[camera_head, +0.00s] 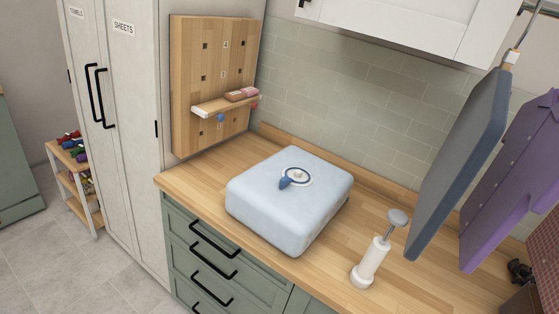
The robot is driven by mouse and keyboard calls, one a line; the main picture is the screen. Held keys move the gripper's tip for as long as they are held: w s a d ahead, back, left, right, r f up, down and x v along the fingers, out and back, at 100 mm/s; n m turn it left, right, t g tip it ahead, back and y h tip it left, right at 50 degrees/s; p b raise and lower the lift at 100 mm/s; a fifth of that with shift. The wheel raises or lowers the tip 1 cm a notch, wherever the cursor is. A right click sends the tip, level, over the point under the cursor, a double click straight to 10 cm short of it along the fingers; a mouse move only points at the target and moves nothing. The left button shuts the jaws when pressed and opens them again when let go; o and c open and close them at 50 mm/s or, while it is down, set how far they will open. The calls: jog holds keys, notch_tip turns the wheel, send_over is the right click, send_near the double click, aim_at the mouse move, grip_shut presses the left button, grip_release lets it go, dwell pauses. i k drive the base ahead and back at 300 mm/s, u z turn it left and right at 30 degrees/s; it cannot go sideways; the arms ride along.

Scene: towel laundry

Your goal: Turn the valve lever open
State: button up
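A pale blue, puffed, rounded bag or case (265,208) lies on the wooden counter in the middle of the view. A round valve (304,178) with a light ring sits on its top. A small blue lever (286,182) on the valve points toward the lower left. The lever's exact stop marks are too small to read. My gripper does not show in this view, so nothing is seen touching the lever.
A white hand pump (370,263) stands upright on the counter (425,285), right of the bag. A grey hanging panel (462,158) and a purple shirt (515,170) hang at the right. A wooden pegboard (205,75) with a small shelf stands at the back left.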

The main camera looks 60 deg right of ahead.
aim_at(285, 181)
jog(key=z, duration=0.65)
jog(key=i, duration=1.1)
jog(key=z, duration=0.8)
jog(key=k, duration=0.7)
jog(key=z, duration=0.2)
jog(key=i, duration=0.75)
jog(key=u, duration=0.05)
